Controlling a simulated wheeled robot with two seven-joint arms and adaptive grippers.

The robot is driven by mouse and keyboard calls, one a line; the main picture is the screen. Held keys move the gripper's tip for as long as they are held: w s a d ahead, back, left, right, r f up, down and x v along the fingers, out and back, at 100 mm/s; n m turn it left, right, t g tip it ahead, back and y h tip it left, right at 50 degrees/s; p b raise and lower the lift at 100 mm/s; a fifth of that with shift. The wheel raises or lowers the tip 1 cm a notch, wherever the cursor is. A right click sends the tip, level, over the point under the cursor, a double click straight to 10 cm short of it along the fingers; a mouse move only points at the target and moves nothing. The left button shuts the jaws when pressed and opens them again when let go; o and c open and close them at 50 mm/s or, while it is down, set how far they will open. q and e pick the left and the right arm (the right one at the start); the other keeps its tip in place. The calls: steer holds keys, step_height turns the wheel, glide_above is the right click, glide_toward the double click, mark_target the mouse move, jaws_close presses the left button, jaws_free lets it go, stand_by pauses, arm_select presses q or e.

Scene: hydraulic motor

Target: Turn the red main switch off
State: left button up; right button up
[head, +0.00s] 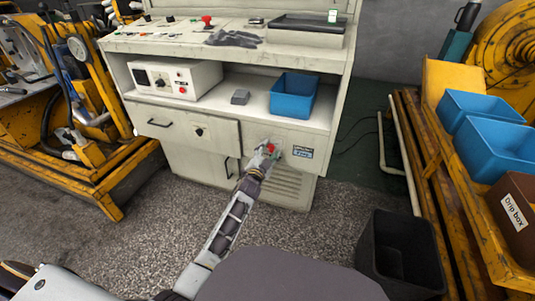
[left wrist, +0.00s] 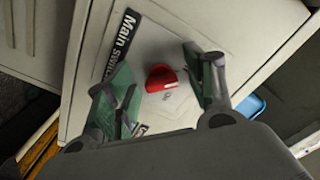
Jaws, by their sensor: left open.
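The red main switch (head: 271,147) is on the front panel of the pale cabinet, low and right of the drawers. In the left wrist view the red knob (left wrist: 161,78) sits on a grey plate with a black "Main switch" label (left wrist: 124,44). My left gripper (head: 266,151) is at the switch in the head view. In the left wrist view my left gripper (left wrist: 160,95) is open, with one finger on each side of the knob and visible gaps to both. Whether the fingertips touch the panel is unclear. My right gripper is not in view.
The cabinet shelf holds a blue bin (head: 293,96) and a white control box (head: 174,79). A yellow machine frame (head: 75,180) stands left. A black bin (head: 402,250) and a yellow rack with blue bins (head: 490,140) stand right. Speckled floor (head: 130,245) is free in front.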

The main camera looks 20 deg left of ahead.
arm_select(q)
steer(key=s, duration=1.2)
steer(key=shift+a, duration=0.2)
stand_by(0.5)
stand_by(0.5)
